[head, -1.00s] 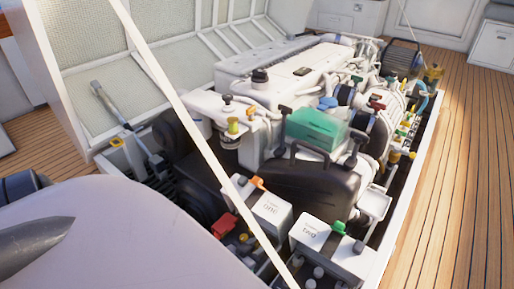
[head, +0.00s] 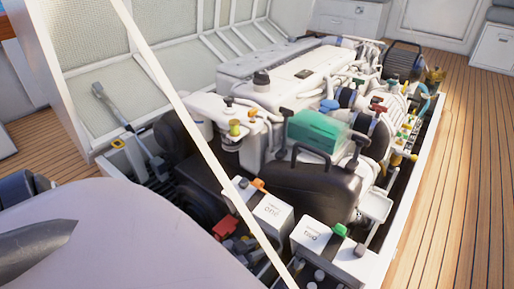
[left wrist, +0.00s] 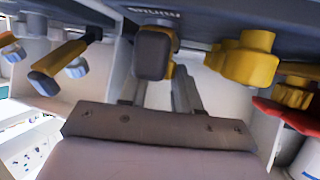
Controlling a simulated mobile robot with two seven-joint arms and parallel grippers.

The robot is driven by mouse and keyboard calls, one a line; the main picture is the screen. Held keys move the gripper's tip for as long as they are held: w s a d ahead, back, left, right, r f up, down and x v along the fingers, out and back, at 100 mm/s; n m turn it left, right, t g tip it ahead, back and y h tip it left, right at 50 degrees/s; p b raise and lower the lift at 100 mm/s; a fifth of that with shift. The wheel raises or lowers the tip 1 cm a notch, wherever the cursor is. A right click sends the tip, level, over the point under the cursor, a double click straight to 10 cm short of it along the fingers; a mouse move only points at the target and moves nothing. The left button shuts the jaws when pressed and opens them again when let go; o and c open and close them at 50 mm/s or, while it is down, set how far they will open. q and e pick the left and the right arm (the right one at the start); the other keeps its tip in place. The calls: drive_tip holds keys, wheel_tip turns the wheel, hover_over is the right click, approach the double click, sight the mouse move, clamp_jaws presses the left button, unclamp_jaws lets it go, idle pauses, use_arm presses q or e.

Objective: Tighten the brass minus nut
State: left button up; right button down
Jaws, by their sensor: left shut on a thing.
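In the left wrist view my left gripper (left wrist: 158,88) reaches up with two grey fingers around a yellow part with a dark, rounded block (left wrist: 154,54) on its near end. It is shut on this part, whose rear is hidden. A lobed brass-yellow knob (left wrist: 245,60) sits to the right, apart from the fingers. I cannot tell which of these is the minus nut, as no minus mark is readable. In the head view my gripper is hidden, and only pale parts of my arm show at lower left. My right gripper is not in view.
In the head view, white battery boxes (head: 312,238) stand before the engine (head: 300,85). A pale strut (head: 180,105) crosses the view. The wooden floor (head: 460,180) is clear.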

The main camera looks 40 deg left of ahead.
use_arm(q)
drive_tip(key=o, duration=1)
drive_tip(key=shift+o, duration=0.2)
drive_tip(key=p+v, duration=0.3)
drive_tip(key=v, duration=0.3)
drive_tip(key=shift+w, duration=0.1)
drive_tip(key=shift+s+a+r+p, duration=0.1)
drive_tip(key=shift+s+r+p, duration=0.05)
drive_tip(key=shift+s+p, duration=0.35)
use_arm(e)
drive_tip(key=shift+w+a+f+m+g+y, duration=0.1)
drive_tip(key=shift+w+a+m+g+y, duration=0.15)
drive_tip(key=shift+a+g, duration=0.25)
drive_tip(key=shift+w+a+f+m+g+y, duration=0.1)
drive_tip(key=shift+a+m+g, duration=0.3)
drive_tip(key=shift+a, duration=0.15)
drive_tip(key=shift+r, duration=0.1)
